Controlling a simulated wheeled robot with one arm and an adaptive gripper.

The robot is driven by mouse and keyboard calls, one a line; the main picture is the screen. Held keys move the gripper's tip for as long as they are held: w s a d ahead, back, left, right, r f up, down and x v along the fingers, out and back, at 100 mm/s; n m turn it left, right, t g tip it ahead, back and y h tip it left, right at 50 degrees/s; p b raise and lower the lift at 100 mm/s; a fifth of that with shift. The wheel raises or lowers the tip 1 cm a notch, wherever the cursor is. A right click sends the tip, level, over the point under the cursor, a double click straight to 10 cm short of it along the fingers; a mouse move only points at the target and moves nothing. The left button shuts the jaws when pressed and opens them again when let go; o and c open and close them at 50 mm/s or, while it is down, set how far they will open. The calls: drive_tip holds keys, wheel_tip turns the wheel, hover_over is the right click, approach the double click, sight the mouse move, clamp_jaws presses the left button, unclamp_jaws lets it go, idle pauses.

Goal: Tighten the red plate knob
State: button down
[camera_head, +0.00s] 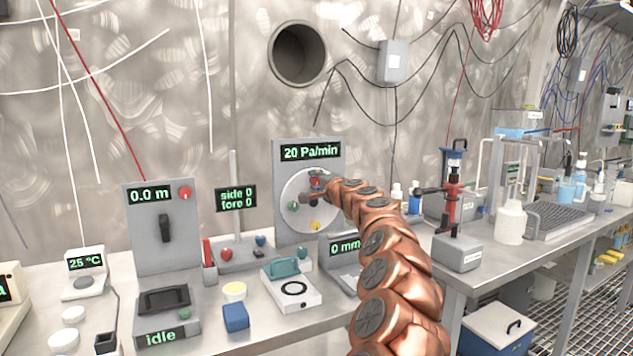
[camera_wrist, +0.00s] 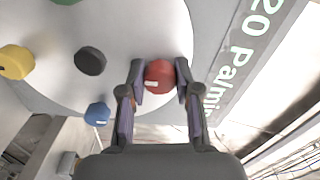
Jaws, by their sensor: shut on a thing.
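The red plate knob (camera_wrist: 159,76) sits near the rim of a round white plate (camera_wrist: 135,30) and lies between the two fingers of my gripper (camera_wrist: 160,68), which is shut on it. A blue knob (camera_wrist: 97,113), a yellow knob (camera_wrist: 16,62), a green knob at the top edge and a dark central knob (camera_wrist: 90,61) are also on the plate. In the head view the plate (camera_head: 296,218) is on an upright grey panel (camera_head: 287,159) reading 20 Pa/min. There my gripper (camera_head: 316,187) is at the plate's upper part and largely hides the red knob.
A "0 mm" display box (camera_head: 342,247) stands below and right of the plate, close under my arm. A white box with a teal handle (camera_head: 291,288) and a blue block (camera_head: 236,317) lie in front. A red-and-black clamp stand (camera_head: 456,238) is to the right.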

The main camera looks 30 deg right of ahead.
drive_tip(key=shift+d, duration=0.1)
drive_tip(key=c, duration=0.8)
unclamp_jaws()
drive_tip(key=s+a, duration=0.1)
drive_tip(key=s, duration=1.1)
drive_tip(key=shift+a, duration=0.1)
idle(0.4)
